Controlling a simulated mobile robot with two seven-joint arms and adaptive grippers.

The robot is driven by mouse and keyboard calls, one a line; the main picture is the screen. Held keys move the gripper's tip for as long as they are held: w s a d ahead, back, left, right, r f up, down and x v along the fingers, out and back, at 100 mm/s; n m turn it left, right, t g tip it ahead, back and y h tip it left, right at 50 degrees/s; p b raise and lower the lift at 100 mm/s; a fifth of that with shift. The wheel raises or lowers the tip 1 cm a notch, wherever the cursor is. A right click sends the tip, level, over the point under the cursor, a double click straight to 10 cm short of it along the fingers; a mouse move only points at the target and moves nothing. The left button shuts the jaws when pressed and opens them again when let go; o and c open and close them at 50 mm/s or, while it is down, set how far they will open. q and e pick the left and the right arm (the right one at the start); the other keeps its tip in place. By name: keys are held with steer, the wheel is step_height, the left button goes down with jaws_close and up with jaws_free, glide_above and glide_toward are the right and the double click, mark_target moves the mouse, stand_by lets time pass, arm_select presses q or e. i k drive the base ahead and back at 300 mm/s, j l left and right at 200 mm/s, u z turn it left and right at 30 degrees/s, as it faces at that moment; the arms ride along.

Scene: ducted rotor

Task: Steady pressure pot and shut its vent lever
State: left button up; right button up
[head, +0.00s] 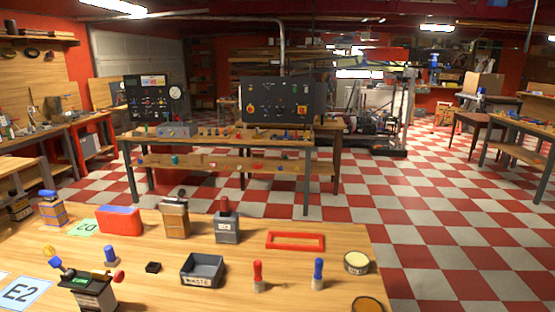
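No pressure pot can be named for sure from this view. One candidate is a dark box (93,294) at the lower left of the near table, with a green label, a red knob and a blue lever. Another is a grey canister (227,230) with a dark red upright handle. A brown box (175,220) with a dark fitting on top stands left of it. All stand upright. Which part is the vent lever, and how it is set, I cannot tell. Neither of my grippers shows in the head view.
The near wooden table (215,297) also holds a black tray (202,270), a red frame (295,241), a red and blue block (119,219), red (258,277) and blue (318,274) pegs, and round tins at right. A bench (215,143) with control panels stands behind.

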mark_target(54, 262)
steer(key=i+j+z, duration=0.1)
steer(key=j, duration=1)
steer(key=j+z, duration=0.1)
steer(key=j, duration=1)
steer(key=i, duration=0.05)
